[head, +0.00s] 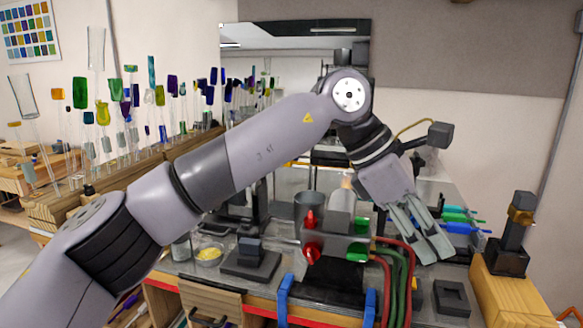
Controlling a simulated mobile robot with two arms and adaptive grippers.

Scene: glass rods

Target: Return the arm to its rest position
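My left arm reaches in from the lower left, bends at the elbow high in the middle and drops to the right. My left gripper (438,257) points down over the right part of the workbench (463,272), just right of the torch with red and green knobs (333,240). Its grey fingers lie close together in this view, and I cannot tell how far apart they are. No held thing shows at the fingertips. My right arm and gripper are out of view.
Glass rods (120,110) with coloured tops stand at the left, partly behind my arm. Red and green hoses (405,280) hang over the bench front below the gripper. Coloured rods (463,219) lie right of it. A black stand (512,235) rises at far right.

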